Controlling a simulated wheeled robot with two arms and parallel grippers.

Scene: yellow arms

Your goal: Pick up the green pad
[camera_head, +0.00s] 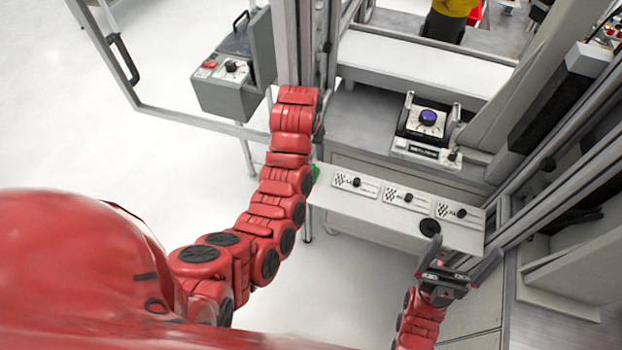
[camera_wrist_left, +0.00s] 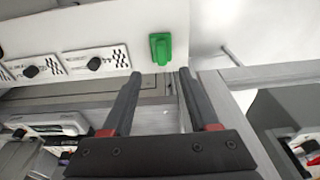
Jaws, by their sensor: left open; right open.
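The green pad (camera_wrist_left: 160,48) is a small bright green block at the edge of the white panel in the left wrist view. In the head view only a sliver of the green pad (camera_head: 315,172) shows beside my left arm, which hides the rest. My left gripper (camera_wrist_left: 160,74) is open and empty, its fingertips pointing towards the pad and apart from it. In the head view my left gripper cannot be made out. My right gripper (camera_head: 462,252) is open and empty near the right end of the white panel, in the head view.
The white panel (camera_head: 330,200) carries several labelled plates with black knobs. A device with a purple knob (camera_head: 428,117) stands on the grey counter behind. A grey control box (camera_head: 230,85) hangs at the upper left. Metal frame posts border the right side.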

